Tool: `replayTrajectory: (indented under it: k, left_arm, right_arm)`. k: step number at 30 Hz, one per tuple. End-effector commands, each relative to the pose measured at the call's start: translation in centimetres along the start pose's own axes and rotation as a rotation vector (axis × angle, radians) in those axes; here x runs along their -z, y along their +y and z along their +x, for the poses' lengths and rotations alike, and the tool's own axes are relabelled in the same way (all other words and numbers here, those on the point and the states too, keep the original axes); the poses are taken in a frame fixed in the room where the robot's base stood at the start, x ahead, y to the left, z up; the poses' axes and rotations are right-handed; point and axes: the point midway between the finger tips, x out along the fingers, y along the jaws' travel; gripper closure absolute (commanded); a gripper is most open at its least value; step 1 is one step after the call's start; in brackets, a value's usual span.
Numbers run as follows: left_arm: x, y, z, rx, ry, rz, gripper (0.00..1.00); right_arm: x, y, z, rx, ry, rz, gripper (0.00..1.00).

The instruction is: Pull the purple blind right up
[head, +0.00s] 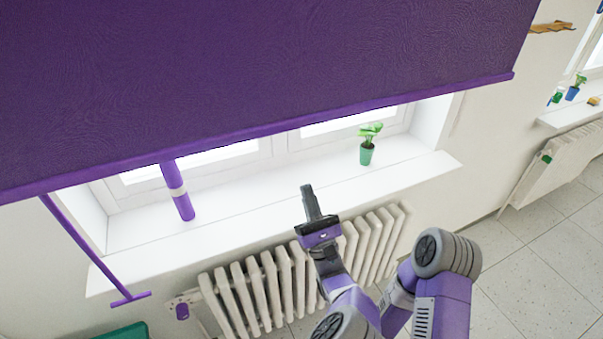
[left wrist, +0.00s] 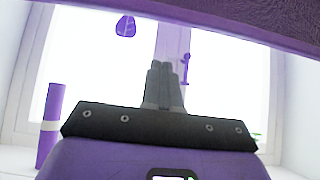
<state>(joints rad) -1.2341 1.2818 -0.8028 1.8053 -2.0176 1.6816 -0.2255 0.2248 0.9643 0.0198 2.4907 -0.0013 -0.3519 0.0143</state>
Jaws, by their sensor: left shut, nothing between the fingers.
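The purple blind (head: 250,70) hangs partly down over the window and hides its upper part. Its bottom bar (head: 330,116) runs above the sill, and shows along the top of the left wrist view (left wrist: 215,27). A purple rod with a T-shaped end (head: 130,298) hangs from the bar's left part. My left gripper (head: 307,190) is shut and empty, below the bar and apart from it, in front of the sill. In the left wrist view its fingers (left wrist: 163,85) point at the window. A small purple drop-shaped piece (left wrist: 125,26) shows near the bar there. My right gripper is out of view.
A white radiator (head: 270,290) is below. Clear floor (head: 540,250) lies at right, near another radiator (head: 560,165).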

Motion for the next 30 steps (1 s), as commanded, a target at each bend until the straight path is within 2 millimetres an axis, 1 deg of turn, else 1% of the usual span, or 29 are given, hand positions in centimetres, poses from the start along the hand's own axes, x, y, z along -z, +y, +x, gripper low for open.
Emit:
replayTrajectory:
  k: [1,5,9,13,15,19,24,30]
  left_arm:
    - [0.0,0.2,1.0,-0.006,0.0,-0.001,1.0]
    - [0.1,0.2,3.6,-0.007,0.002,-0.001,1.0]
    - [0.1,0.3,6.7,-0.008,0.003,-0.001,1.0]
    - [0.1,0.3,9.3,-0.007,0.004,0.001,1.0]
    - [-1.0,0.2,10.0,-0.005,0.004,-0.003,1.0]
    - [-2.0,0.2,11.1,-0.005,0.006,-0.001,1.0]
    - [-2.5,0.2,11.6,-0.004,0.006,0.001,1.0]
    - [-2.6,0.2,11.7,-0.003,0.006,0.002,1.0]
  right_arm:
    - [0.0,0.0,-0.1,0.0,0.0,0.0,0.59]
    - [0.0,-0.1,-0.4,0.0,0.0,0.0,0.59]
    - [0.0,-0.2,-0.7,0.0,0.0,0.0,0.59]
    - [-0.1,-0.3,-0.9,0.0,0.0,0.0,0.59]
    - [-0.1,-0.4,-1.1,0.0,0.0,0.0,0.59]
    - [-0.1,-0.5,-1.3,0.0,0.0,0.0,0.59]
    - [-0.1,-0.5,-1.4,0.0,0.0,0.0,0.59]
    - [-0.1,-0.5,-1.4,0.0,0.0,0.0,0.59]
